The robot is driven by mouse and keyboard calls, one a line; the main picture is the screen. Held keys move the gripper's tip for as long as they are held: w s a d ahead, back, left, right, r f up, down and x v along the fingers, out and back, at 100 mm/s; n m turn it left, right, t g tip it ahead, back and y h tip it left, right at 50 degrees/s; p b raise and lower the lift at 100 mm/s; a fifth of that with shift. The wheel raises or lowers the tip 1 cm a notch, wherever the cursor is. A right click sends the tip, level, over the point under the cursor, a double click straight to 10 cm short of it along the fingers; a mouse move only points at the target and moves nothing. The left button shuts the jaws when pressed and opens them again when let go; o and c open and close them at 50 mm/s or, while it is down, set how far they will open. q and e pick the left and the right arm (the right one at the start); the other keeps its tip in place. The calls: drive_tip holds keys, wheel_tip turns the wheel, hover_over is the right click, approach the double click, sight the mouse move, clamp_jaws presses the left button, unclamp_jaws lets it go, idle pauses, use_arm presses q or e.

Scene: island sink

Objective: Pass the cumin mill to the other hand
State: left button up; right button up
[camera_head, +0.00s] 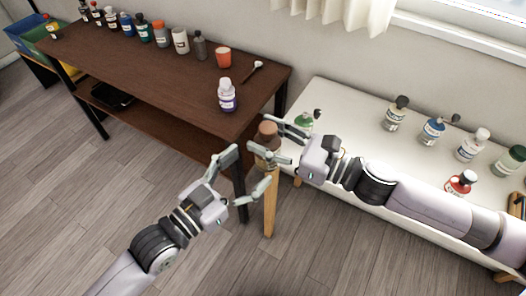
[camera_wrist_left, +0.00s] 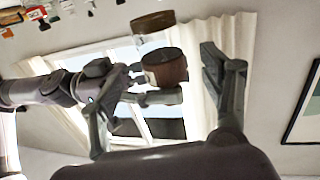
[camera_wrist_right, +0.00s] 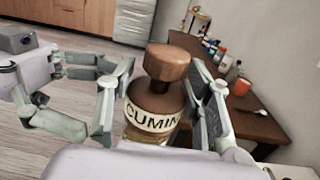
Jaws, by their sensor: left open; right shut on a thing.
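The cumin mill (camera_wrist_right: 155,108) has a brown wooden top and a white band lettered CUMIN in the right wrist view. My right gripper (camera_wrist_right: 158,115) is shut on its body. In the head view the mill's brown top (camera_head: 268,130) shows above the right gripper (camera_head: 275,147), beside the brown table's front corner. My left gripper (camera_head: 242,178) is open and empty, just below and left of the mill, its fingers spread. In the left wrist view the mill (camera_wrist_left: 165,66) is between the left gripper's open fingers (camera_wrist_left: 160,110) in the picture, seemingly apart from them.
The brown table (camera_head: 150,70) holds several bottles along its back, an orange cup (camera_head: 223,57), a spoon (camera_head: 252,72) and a white-capped jar (camera_head: 227,96). A white table (camera_head: 350,120) with several bottles stands at right. Open wooden floor lies at lower left.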

sight(259, 159)
use_arm(q)
drive_tip(key=x, duration=0.6)
drive_tip(key=shift+w+d, duration=0.2)
drive_tip(key=shift+w, duration=0.05)
drive_tip(key=shift+c, duration=0.3)
drive_tip(key=shift+s+d, duration=0.1)
drive_tip(key=c, duration=1.3)
drive_tip(key=o, duration=1.4)
drive_tip(key=shift+c, duration=0.2)
drive_tip(key=shift+f, duration=0.1)
drive_tip(key=v, duration=1.2)
